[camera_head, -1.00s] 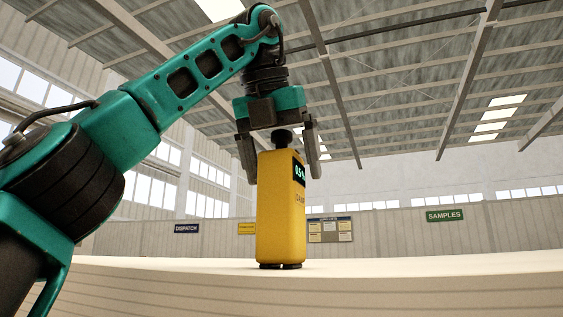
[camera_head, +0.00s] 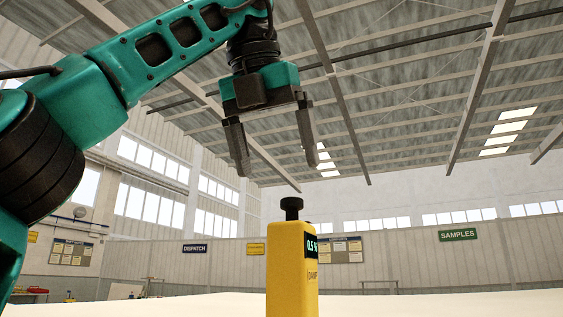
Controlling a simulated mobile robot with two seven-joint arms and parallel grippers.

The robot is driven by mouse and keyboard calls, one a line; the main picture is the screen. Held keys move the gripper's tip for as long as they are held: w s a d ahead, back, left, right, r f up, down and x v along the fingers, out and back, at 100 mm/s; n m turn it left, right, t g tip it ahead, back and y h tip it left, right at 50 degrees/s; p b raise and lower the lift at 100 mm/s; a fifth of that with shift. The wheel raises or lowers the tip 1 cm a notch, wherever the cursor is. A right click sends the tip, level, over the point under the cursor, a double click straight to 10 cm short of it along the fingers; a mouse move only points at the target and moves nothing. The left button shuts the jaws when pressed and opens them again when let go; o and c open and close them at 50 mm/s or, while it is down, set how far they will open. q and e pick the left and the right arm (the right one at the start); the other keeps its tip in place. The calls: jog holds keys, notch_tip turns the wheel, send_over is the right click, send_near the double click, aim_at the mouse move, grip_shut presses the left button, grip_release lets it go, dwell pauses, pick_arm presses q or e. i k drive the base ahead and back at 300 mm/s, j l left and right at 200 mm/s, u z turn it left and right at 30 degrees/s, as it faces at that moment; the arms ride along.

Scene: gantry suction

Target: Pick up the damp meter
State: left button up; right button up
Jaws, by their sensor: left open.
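The damp meter (camera_head: 290,272) is a yellow upright block with a black knob on top and a dark display reading about 0.5 %. It stands in the lower middle of the head view, and its base is cut off by the bottom edge. My left gripper (camera_head: 278,166) is open and empty, pointing down. Its two dark fingers hang above the meter, slightly to the left in the picture, with a clear gap between the fingertips and the knob. My right gripper is out of view.
The pale flat top (camera_head: 420,303) around the meter looks clear. Far behind are a wall with a DISPATCH sign (camera_head: 195,248), a SAMPLES sign (camera_head: 458,235) and notice boards (camera_head: 72,252). Small items (camera_head: 30,292) show in the background at far left.

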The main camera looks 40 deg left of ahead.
aim_at(291, 276)
jog(key=k+l, duration=0.15)
jog(key=k, duration=0.35)
jog(key=k+l, duration=0.2)
jog(key=k, duration=0.3)
